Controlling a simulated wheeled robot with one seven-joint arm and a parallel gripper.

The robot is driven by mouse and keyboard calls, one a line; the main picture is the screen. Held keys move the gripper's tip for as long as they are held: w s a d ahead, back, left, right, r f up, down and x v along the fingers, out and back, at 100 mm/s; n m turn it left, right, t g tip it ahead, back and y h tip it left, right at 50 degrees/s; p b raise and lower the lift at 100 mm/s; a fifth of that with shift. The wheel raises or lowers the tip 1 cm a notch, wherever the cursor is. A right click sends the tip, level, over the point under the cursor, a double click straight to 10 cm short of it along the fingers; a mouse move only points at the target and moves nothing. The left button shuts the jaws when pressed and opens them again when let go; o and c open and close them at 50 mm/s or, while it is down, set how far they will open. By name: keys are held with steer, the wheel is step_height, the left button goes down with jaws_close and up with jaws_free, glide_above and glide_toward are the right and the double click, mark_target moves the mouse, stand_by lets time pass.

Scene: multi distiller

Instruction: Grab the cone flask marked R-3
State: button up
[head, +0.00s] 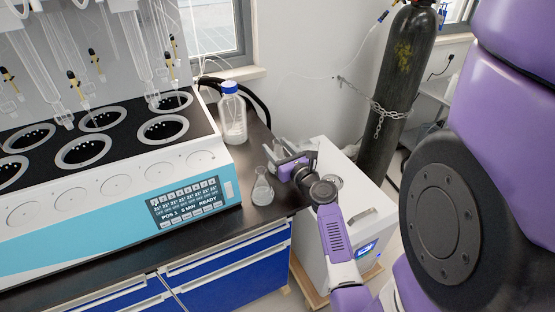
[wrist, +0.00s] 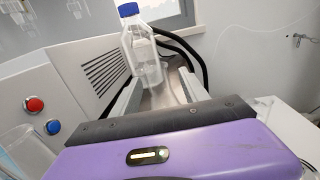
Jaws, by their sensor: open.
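A clear cone flask (head: 262,190) stands upright on the dark bench top, near its front right corner, beside the distiller. I cannot read any mark on it. My gripper (head: 272,155) is open and empty, just right of and behind the flask, with its fingers pointing toward the back of the bench. In the wrist view the open fingers (wrist: 160,90) have no flask between them. A clear glass edge (wrist: 28,150) at the lower left looks like part of the flask, outside the jaws.
A clear bottle with a blue cap (head: 231,113) stands farther back on the bench, ahead of the fingers in the wrist view (wrist: 142,55). The distiller (head: 130,180) fills the left. A white cabinet (head: 345,200) stands right, with a chained gas cylinder (head: 398,90) behind it.

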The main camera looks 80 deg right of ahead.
steer(key=shift+x, duration=1.3)
jaws_close()
stand_by(0.4)
